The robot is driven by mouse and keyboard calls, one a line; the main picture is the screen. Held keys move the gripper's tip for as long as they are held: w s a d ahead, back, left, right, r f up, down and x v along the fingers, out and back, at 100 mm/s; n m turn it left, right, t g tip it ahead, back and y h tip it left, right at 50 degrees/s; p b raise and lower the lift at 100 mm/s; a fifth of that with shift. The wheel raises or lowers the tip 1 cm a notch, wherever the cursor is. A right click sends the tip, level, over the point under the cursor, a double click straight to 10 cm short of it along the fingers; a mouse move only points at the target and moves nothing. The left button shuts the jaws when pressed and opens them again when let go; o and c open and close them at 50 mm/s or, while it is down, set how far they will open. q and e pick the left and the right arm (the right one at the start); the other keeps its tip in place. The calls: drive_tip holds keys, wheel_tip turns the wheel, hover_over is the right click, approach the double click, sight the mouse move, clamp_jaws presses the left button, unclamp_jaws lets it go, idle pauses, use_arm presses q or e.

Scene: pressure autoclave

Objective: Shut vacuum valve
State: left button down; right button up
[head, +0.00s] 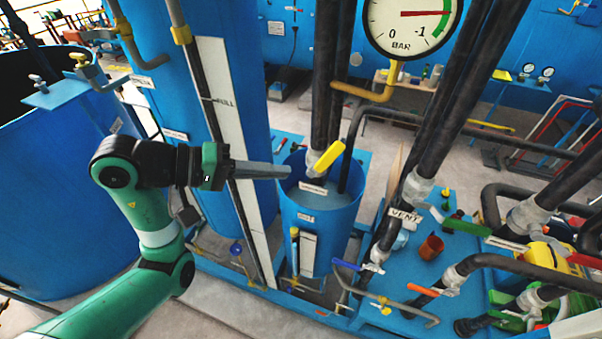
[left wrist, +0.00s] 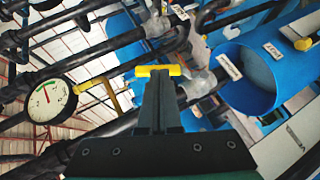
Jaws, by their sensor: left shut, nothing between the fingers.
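A yellow valve handle (head: 328,158) sits on a dark vertical pipe at the blue tank with a small label below it, too small to read surely; I take it as the vacuum valve. It slants up to the right. My left gripper (head: 288,172) is shut and empty, its fingertips just left of the handle in the head view. In the left wrist view the yellow handle (left wrist: 158,70) lies across the picture right at the tips of the left gripper (left wrist: 158,78). I cannot tell whether they touch. My right gripper is not in view.
A round gauge (head: 412,25) shows its red needle toward the green -1 end. The open blue tank (head: 320,240) stands below the handle. Thick dark pipes (head: 440,130) and a VENT label (head: 404,216) are to the right. A tall blue cylinder (head: 225,100) stands behind my left gripper.

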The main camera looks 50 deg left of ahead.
use_arm(q)
drive_tip(key=s+a+r+t+y, duration=0.1)
drive_tip(key=s+a+r+y, duration=0.1)
drive_tip(key=a+r, duration=0.3)
drive_tip(key=p, duration=0.3)
hover_over(323, 162)
drive_tip(key=s+a, duration=0.4)
drive_tip(key=a, duration=0.1)
wheel_tip(323, 162, down, 4)
drive_tip(key=shift+n, duration=0.4)
drive_tip(key=d, duration=0.1)
drive_tip(key=w+d+f, duration=0.1)
drive_tip(key=w+d, duration=0.1)
drive_tip(key=shift+d+f+p, duration=0.1)
drive_tip(key=shift+f+p, duration=0.25)
drive_tip(key=shift+p, duration=0.05)
